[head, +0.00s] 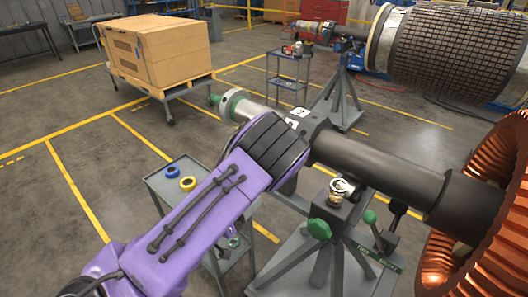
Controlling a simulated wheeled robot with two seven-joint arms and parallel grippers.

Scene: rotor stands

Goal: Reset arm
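My purple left arm (215,205) comes in from the lower left and reaches up to the middle of the head view. Its black ribbed joint (272,150) lies in front of the rotor shaft. A dark block with white numbered labels (297,113) shows just beyond this joint; I cannot tell whether it is part of my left gripper. The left fingertips cannot be made out. My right arm and gripper are not in view. The dark rotor shaft (395,175) runs from the light collar at the upper left to the copper-finned rotor (490,250) at the right.
A grey stand (340,245) with a green knob (320,229) is below the shaft. A grey cart (180,167) bears blue and yellow rings (188,183). A wooden crate (155,50) sits on a trolley behind. Another rotor (460,50) is at the back right. Open floor lies left.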

